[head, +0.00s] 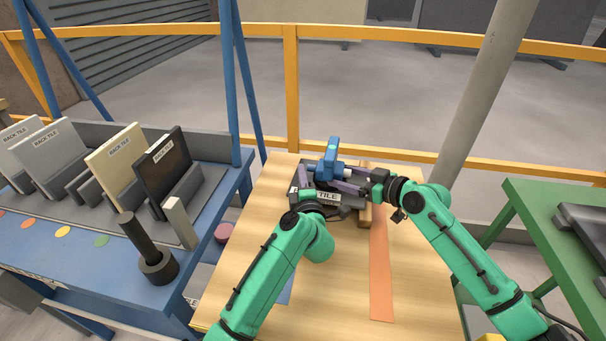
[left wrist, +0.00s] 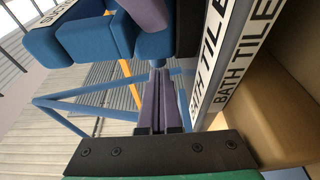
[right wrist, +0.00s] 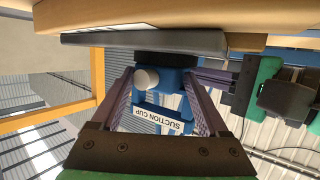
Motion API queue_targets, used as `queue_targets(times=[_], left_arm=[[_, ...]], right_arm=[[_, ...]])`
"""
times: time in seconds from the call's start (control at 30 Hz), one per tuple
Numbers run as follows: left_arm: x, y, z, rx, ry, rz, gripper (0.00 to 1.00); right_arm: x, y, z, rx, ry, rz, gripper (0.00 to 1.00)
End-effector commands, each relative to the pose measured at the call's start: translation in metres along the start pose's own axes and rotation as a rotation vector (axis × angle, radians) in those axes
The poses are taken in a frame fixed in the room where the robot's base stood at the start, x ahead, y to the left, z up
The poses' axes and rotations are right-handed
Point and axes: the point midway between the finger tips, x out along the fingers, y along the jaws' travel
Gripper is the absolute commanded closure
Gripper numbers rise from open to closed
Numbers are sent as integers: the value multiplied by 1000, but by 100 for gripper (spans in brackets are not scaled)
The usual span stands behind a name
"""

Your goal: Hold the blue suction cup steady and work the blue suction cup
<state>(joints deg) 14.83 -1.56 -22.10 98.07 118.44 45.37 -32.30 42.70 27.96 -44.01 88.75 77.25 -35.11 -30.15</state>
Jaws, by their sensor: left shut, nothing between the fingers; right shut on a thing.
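The blue suction cup (head: 329,157) stands on a dark tile labelled BATH TILE (head: 329,198) at the far part of the wooden table. My right gripper (head: 341,179) reaches in from the right and is shut on the suction cup. In the right wrist view the cup's body (right wrist: 172,80), with its SUCTION CUP label, lies between the two fingers. My left gripper (head: 303,172) is shut and empty beside the cup's left side. In the left wrist view its closed fingers (left wrist: 160,85) point at blue parts of the cup (left wrist: 95,40); I cannot tell whether they touch.
The wooden table (head: 345,290) has an orange strip (head: 381,270) and a wood block (head: 365,214) by the tile. A blue rack (head: 60,275) holding several tiles stands left. A green table (head: 560,235) is right. A yellow railing (head: 290,90) runs behind.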

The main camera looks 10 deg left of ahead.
Motion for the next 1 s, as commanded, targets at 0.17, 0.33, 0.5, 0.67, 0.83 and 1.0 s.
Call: queue_targets(times=[0.17, 0.33, 0.5, 0.67, 0.83, 1.0], left_arm=[[-1, 0, 3, 0, 1, 0, 100], [-2, 0, 3, 0, 0, 0, 100], [-7, 0, 20, -3, -1, -2, 100], [-10, 0, 26, -1, -5, 1, 100], [-10, 1, 28, -3, -11, 2, 100], [-11, 1, 29, -5, -13, 2, 100]], right_arm=[[0, 0, 2, 2, -3, 0, 100], [0, 0, 2, 2, -3, 0, 100], [0, 0, 2, 2, -3, -1, 100], [0, -1, 1, 1, -3, -2, 100], [1, -2, 1, 1, -2, -5, 100], [2, -4, 1, 1, -1, -9, 100]])
